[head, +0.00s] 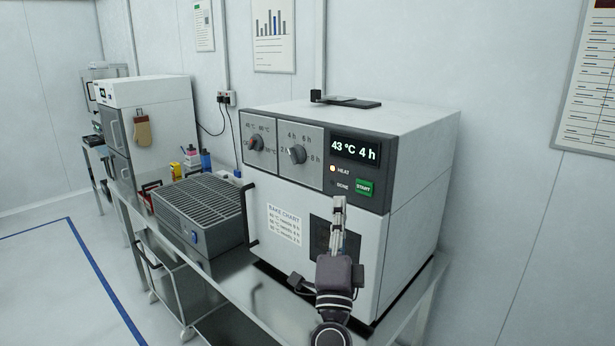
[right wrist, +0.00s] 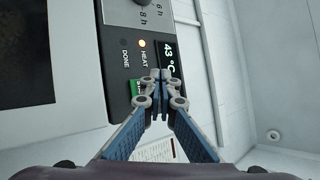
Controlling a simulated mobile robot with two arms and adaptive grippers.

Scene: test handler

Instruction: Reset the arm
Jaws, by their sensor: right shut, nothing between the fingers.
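My right gripper (head: 339,205) is in front of the white oven (head: 420,150), just below its control panel. Its fingers are together and empty, pointing up toward the green START button (head: 364,188). In the right wrist view the shut fingertips (right wrist: 160,76) partly cover the green button (right wrist: 135,92) and the display. I cannot tell whether they touch the panel. The display (head: 354,148) reads 43 °C 4 h, and the HEAT light (head: 333,169) is lit orange. The DONE light looks dark. My left gripper is not in view.
The oven stands on a metal bench (head: 236,296). A grey box with a slatted top (head: 200,207) stands left of it. A white cabinet (head: 158,125) is further left. A flat dark object (head: 352,102) lies on the oven. The floor at the left is clear.

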